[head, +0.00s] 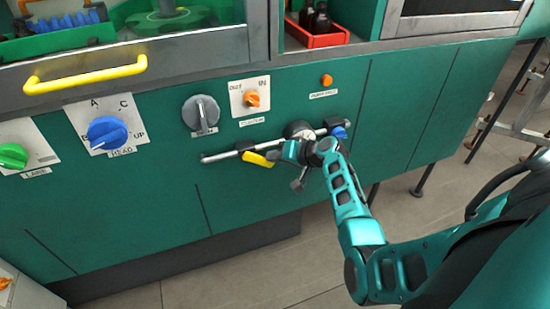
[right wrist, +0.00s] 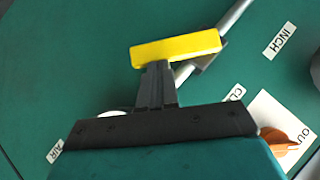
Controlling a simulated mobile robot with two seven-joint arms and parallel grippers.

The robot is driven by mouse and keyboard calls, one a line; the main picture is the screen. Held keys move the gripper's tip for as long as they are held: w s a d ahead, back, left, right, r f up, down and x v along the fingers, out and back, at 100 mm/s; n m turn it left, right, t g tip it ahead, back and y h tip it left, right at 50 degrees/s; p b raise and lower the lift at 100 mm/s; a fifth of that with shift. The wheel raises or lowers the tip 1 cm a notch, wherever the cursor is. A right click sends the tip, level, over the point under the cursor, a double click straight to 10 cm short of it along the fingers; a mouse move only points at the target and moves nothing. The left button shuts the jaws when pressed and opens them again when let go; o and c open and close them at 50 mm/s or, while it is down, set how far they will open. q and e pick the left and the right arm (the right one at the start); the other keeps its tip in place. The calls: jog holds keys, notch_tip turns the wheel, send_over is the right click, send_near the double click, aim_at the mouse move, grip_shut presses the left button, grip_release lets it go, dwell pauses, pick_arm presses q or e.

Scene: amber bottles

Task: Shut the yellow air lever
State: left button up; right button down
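The yellow air lever (head: 258,159) sits on a thin grey pipe on the front of the green cabinet. Its handle slants across the pipe at an angle. In the right wrist view the yellow handle (right wrist: 176,48) shows whole, with the pipe passing behind it. My right gripper (head: 284,151) is just right of the handle in the head view. In the right wrist view its dark fingers (right wrist: 157,84) are together, with their tips at the handle's lower edge. I cannot tell if they touch it. My left gripper is not in view.
A blue lever (head: 339,132) is at the pipe's right end. Above are a grey knob (head: 201,112), an orange switch (head: 252,98) and an orange button (head: 327,80). A blue dial (head: 107,133) and a yellow drawer handle (head: 85,74) are at left. The panel below the pipe is clear.

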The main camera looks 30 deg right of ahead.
notch_tip(320, 180, down, 3)
jog(key=y+b, duration=0.1)
jog(key=b, duration=0.1)
jog(key=m+b, duration=0.1)
jog(key=b, duration=0.1)
jog(key=shift+a+r+t+y, duration=0.15)
jog(key=shift+t+y, duration=0.25)
pick_arm(q)
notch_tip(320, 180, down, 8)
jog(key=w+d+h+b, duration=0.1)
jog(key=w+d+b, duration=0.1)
jog(key=b, duration=0.6)
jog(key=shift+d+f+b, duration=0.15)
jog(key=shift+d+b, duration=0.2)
pick_arm(e)
jog(key=a+f+m+t+y, duration=0.1)
jog(key=m, duration=0.1)
jog(key=a+f+m+t+y, duration=0.1)
jog(key=t+y, duration=0.1)
jog(key=shift+w+a+f+m, duration=0.3)
jog(key=shift+w+a+m, duration=0.05)
jog(key=shift+a+m, duration=0.05)
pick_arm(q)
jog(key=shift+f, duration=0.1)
